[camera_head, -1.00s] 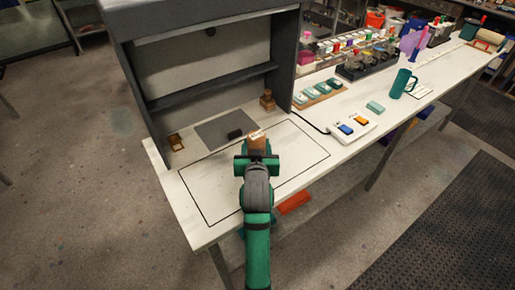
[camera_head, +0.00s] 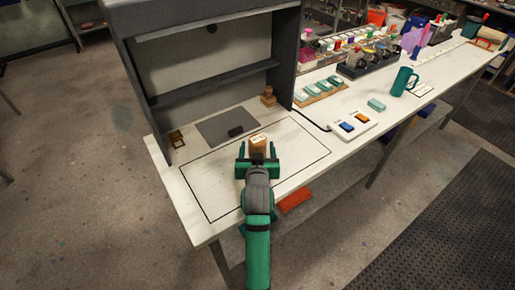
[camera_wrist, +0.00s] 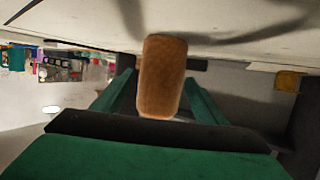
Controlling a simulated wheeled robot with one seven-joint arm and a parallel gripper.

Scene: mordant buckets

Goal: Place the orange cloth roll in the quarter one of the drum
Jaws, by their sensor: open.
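The orange-brown cloth roll (camera_head: 257,144) stands upright on the near part of the bench, inside the black outlined rectangle. A pale label shows on its top. In the wrist view the roll (camera_wrist: 162,78) lies between the two green fingers, near their ends, and the bench appears at the top of that picture. My gripper (camera_head: 257,164) is open, with a finger on either side and pointing at the roll. Whether a finger touches it I cannot tell. I cannot make out the drum or its quarters for certain.
A grey shelf unit (camera_head: 210,70) stands behind the outlined area, with a grey mat (camera_head: 222,127) and small dark block (camera_head: 236,131) before it. A switch box (camera_head: 352,125), teal mug (camera_head: 404,82) and tray of teal blocks (camera_head: 320,91) are to the right. Bare bench surrounds the roll.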

